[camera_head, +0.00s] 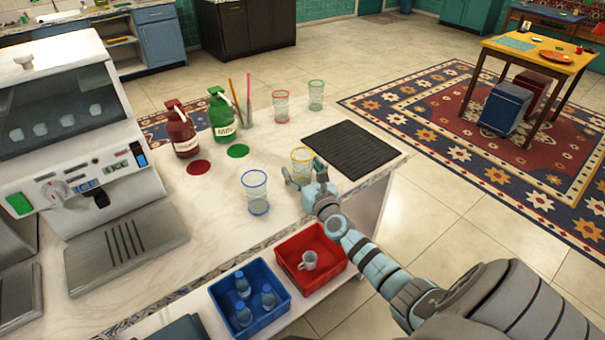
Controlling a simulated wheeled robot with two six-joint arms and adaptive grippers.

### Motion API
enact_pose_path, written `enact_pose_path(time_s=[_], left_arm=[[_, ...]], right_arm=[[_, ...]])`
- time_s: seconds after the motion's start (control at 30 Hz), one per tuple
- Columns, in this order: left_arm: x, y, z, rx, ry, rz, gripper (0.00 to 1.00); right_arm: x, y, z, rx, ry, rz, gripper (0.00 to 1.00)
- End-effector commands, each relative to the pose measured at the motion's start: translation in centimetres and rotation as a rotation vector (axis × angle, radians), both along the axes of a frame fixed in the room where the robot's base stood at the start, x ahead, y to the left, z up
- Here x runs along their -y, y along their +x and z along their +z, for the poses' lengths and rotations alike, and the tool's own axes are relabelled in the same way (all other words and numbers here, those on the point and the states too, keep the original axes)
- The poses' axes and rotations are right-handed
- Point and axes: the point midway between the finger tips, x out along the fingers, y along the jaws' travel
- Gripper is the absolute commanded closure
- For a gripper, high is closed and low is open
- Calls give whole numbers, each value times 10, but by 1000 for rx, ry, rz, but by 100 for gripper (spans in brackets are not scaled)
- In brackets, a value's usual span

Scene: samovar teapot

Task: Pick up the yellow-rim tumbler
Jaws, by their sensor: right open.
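The yellow-rim tumbler (301,160) is a clear glass standing upright on the white counter, left of the black ribbed mat. My right gripper (291,179) is at the tumbler's near side, low over the counter. Its fingers are open, and part of the tumbler's base is hidden behind them. I cannot tell whether a finger touches the glass. My left gripper does not show in this view.
A blue-rim tumbler (256,192) stands close on the left. Red-rim (281,106) and green-rim (316,95) tumblers stand farther back. The black mat (352,149) lies right. Red (344,262) and blue (278,309) crates sit in front. A large machine (80,150) fills the left.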

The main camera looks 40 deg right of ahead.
Motion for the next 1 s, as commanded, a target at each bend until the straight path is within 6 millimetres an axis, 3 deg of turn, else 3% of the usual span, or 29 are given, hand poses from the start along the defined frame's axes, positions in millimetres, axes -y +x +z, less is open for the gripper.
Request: enact_pose_path(time_s=[0.23,0.57,0.83,1.0], left_arm=[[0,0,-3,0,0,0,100],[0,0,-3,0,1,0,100],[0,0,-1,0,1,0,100],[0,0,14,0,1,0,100]], right_arm=[[1,5,-1,-2,1,0,30],[1,5,-1,-1,-1,0,82],[1,5,0,-1,-1,1,83],[-2,7,17,-1,-1,5,83]])
